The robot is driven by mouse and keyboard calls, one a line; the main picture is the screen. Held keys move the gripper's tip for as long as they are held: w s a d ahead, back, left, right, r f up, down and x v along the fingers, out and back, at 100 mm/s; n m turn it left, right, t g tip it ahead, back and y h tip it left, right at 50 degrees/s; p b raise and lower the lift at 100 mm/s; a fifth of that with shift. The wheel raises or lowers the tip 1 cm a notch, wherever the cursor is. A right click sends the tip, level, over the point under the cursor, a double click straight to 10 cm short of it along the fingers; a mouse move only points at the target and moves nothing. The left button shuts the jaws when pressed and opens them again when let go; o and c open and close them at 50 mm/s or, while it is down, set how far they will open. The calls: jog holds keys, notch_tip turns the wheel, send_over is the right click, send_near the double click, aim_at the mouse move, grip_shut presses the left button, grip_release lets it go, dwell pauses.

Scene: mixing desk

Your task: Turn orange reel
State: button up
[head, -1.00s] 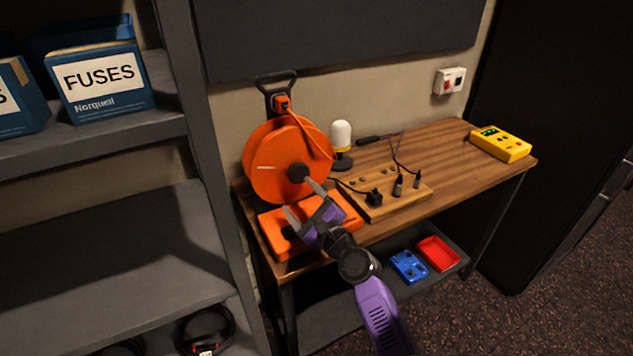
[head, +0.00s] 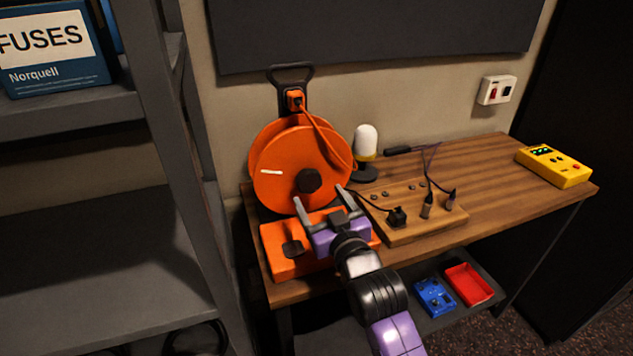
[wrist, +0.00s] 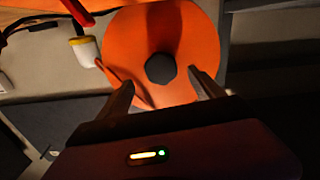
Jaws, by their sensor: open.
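The orange reel (head: 283,172) stands upright on the left end of the wooden desk, with a dark hub knob (head: 308,181) on its face and a short white line left of the knob. It rises from an orange base (head: 280,262) with a black part on it. My gripper (head: 320,200) is open in front of the lower reel, just below and right of the knob. In the wrist view the reel (wrist: 195,30) fills the upper middle, and its knob (wrist: 160,68) lies between the two spread fingers, apart from both. Contact with the reel cannot be told.
A white-topped lamp (head: 366,142) stands right of the reel. A wooden socket board (head: 420,228) with plugs and cables lies on the desk (head: 490,165). A yellow device (head: 553,165) is at the right end. A grey shelf (head: 165,130) stands close on the left.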

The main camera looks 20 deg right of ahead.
aim_at(311, 184)
jog(key=w, duration=0.7)
grip_shut()
dwell(0.3)
